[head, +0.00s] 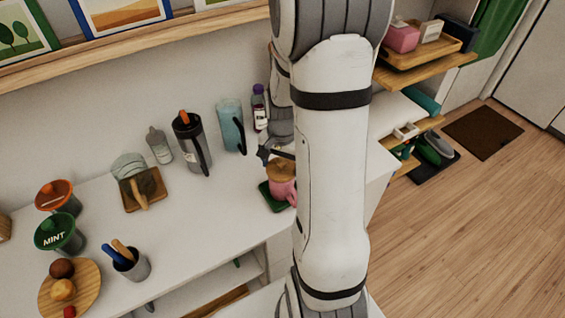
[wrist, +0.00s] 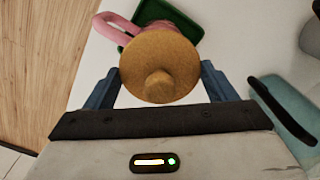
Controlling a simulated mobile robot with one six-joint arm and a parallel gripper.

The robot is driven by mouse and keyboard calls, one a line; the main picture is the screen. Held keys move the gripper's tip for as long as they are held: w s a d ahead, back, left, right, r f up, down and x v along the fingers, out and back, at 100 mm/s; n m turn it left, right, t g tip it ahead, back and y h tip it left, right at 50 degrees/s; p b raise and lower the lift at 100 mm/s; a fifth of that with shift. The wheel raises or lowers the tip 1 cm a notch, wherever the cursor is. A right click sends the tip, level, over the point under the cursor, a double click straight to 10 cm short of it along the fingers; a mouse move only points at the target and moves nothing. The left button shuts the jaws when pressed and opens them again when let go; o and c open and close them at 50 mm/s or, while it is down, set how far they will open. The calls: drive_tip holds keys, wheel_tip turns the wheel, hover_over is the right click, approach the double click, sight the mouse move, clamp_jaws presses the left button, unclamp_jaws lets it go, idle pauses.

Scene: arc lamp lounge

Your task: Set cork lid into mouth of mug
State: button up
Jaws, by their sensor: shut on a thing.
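The round cork lid (wrist: 158,52) with its small knob lies between the two fingers of my gripper (wrist: 158,72), which is shut on it. The pink mug (wrist: 188,13) shows past the lid's far edge, with its handle (wrist: 116,28) at the left. In the head view the mug (head: 283,189) stands upright on a green coaster (head: 266,193), partly hidden by my arm. The lid (head: 284,168) is at the mug's top there, below my gripper (head: 276,155). The mouth is hidden, and I cannot tell whether the lid is seated or just above it.
A blue-green pitcher (head: 229,125), a grey tumbler (head: 189,146) and a purple-capped bottle (head: 259,107) stand behind and left of the mug. A wooden board with a brush (head: 142,190) lies further left. The white counter (head: 215,205) is clear left of the coaster.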

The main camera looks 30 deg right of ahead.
drive_tip(key=shift+f+b, duration=0.4)
idle(0.3)
drive_tip(key=o, duration=1)
drive_tip(key=shift+c, duration=0.2)
drive_tip(key=shift+r, duration=0.15)
wheel_tip(320, 180, up, 7)
drive_tip(key=shift+r, duration=0.25)
